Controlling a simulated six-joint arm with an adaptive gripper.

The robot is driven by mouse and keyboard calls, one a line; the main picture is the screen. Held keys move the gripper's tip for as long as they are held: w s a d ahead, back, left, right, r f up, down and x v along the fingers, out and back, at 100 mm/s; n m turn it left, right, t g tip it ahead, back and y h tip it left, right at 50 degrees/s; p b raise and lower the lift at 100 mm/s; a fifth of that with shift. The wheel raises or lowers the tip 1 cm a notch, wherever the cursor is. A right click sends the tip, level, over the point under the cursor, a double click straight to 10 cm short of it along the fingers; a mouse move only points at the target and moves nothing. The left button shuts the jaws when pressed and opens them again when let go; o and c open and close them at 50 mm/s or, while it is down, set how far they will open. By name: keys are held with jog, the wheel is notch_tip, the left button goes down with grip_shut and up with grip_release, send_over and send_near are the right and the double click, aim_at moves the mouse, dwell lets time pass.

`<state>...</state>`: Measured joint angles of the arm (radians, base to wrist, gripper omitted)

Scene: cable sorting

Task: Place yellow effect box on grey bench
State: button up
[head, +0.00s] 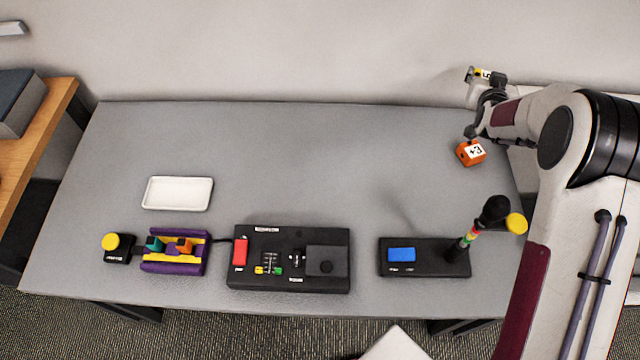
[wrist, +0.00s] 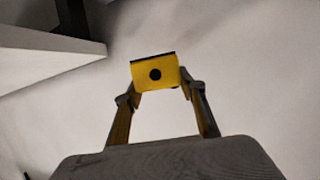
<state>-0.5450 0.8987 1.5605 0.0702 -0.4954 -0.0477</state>
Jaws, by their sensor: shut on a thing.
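The yellow effect box (wrist: 156,74) is between the two fingers of my gripper (wrist: 158,90) in the wrist view, with a black round spot on its face and a dark top edge. In the head view, a small part of the yellow box (head: 484,74) shows beside my gripper (head: 490,83) at the upper right, beyond the bench's back right corner. My gripper is shut on the box and holds it up against the pale wall. The grey bench (head: 300,150) fills the middle of the head view.
An orange box (head: 471,153) sits at the bench's back right, below my wrist. A white tray (head: 178,193) lies at the left. Along the front are a yellow-topped black button (head: 118,246), a purple holder (head: 175,264), a black console (head: 289,259) and a black unit (head: 424,257). The back middle is clear.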

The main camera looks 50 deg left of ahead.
jog(key=s+a+f+n+g+y, duration=0.2)
jog(key=s+a+f+n+y, duration=0.1)
jog(key=s+a+f, duration=0.2)
jog(key=shift+s+a, duration=0.7)
jog(key=shift+s, duration=0.55)
jog(key=shift+f, duration=3.1)
jog(key=shift+f, duration=1.85)
jog(key=shift+f, duration=0.15)
